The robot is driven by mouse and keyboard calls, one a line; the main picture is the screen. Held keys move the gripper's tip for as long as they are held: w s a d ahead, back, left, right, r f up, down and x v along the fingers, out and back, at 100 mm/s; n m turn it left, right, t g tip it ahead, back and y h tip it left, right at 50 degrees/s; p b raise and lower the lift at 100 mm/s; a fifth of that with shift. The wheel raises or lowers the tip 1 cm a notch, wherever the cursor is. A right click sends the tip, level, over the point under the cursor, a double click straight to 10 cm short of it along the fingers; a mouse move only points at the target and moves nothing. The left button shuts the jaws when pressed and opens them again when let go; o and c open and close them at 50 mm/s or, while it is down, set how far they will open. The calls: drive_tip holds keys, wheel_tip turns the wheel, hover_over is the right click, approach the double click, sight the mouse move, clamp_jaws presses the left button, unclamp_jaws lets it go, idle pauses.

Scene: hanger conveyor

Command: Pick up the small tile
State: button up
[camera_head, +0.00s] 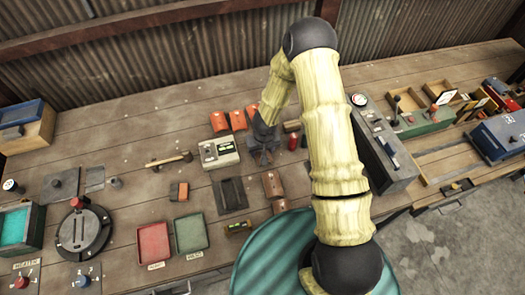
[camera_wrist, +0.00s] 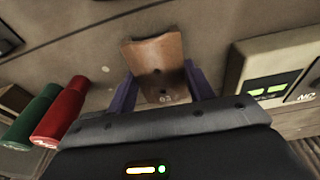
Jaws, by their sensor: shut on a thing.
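A small brown tile (camera_wrist: 155,62) with a dark hole and small markings on its near end shows in the wrist view. My gripper (camera_wrist: 163,88) has its purple fingers on the two sides of this tile and is shut on it. In the head view my gripper (camera_head: 262,153) points down over the middle of the workbench, just right of a beige box with a green display (camera_head: 218,152). The held tile cannot be made out there. Whether it touches the bench is unclear.
Orange tiles (camera_head: 237,120) lie behind the beige box, and a brown block (camera_head: 272,184) in front. Red (camera_head: 154,243) and green (camera_head: 191,233) trays are front left. A grey console (camera_head: 385,150) stands right.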

wheel_tip(320, 180, up, 10)
drive_tip(key=p, duration=0.7)
idle(0.4)
